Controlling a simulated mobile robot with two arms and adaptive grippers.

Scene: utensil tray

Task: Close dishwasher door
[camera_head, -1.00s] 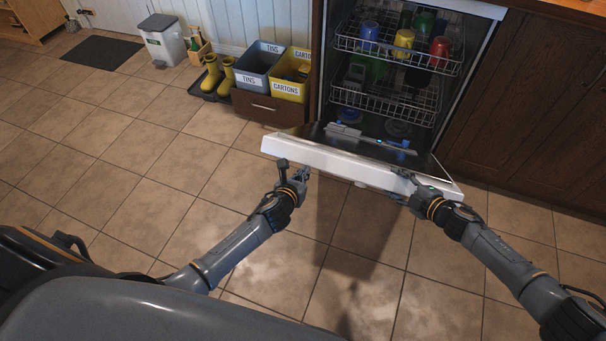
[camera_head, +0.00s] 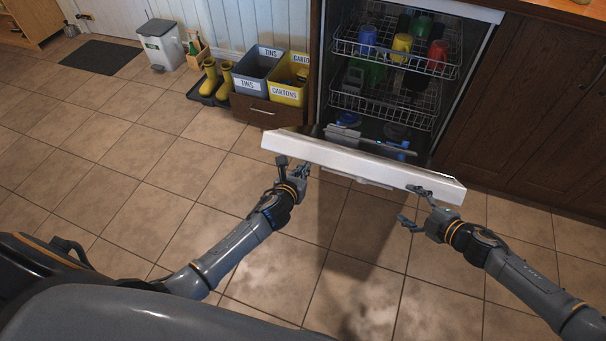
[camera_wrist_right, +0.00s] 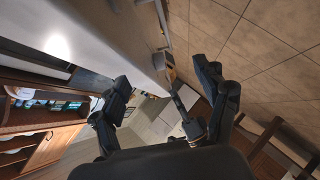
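The dishwasher door (camera_head: 350,168) is partly open and tilted, its white outer face and top edge toward me. It also shows as a pale panel in the right wrist view (camera_wrist_right: 115,35). My left gripper (camera_head: 293,166) is at the left part of the door, fingers apart; whether it touches the door I cannot tell. My right gripper (camera_head: 409,205) is open and empty just in front of the door's right end. In the right wrist view its two fingers (camera_wrist_right: 160,78) are spread wide with nothing between them.
The upper rack (camera_head: 385,55) holds several coloured cups, and the lower rack (camera_head: 375,100) sits inside the dishwasher. Tins (camera_head: 252,85) and cartons (camera_head: 285,92) bins and yellow boots (camera_head: 210,78) stand to the left. The tiled floor before the door is clear.

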